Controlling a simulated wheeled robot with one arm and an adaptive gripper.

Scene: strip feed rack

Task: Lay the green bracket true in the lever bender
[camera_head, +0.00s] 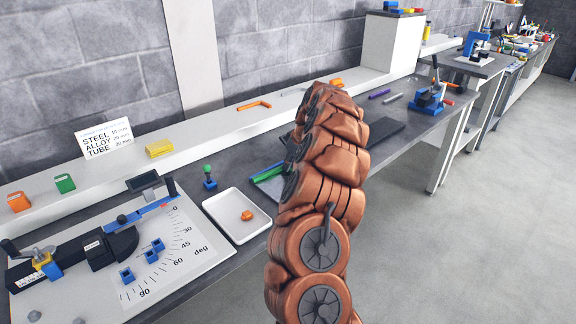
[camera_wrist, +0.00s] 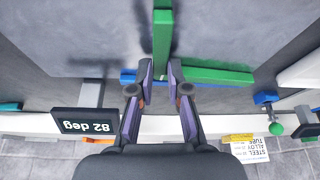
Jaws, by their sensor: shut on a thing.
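The green bracket (camera_wrist: 215,76) has one leg pointing away from my gripper and one running to the right in the wrist view. In the head view, part of the green (camera_head: 268,174) shows left of my arm. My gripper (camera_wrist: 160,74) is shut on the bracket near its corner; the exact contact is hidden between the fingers. A blue bar (camera_wrist: 128,75) lies beside or under the bracket; I cannot tell which. In the head view my arm hides the gripper. The lever bender (camera_head: 112,247), with black body and blue lever, stands at left on a plate marked in degrees.
A white tray (camera_head: 212,202) with an orange piece (camera_head: 247,215) lies between bender and bracket. A green-knobbed blue post (camera_head: 209,178) stands behind the tray. A display (camera_wrist: 88,122) reads 82 deg. A ledge with small blocks runs along the wall. A blue press (camera_head: 428,97) stands farther right.

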